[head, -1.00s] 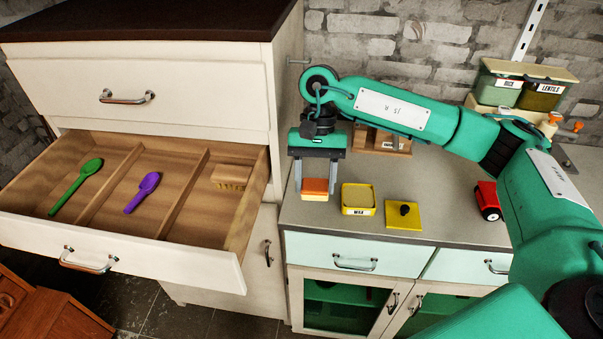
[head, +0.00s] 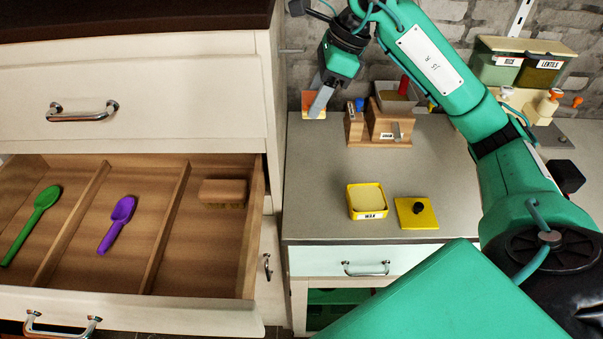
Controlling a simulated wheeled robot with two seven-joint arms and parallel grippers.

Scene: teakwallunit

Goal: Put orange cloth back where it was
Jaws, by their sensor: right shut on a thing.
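The orange cloth (head: 310,107) is a small folded orange pad, seen at the back left of the grey counter. My right gripper (head: 318,104) is shut on it, with the fingers pointing down and tilted. My left gripper is out of view.
An open drawer (head: 120,304) holds a green scoop (head: 36,222), a purple scoop (head: 117,222) and a brush (head: 223,192).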

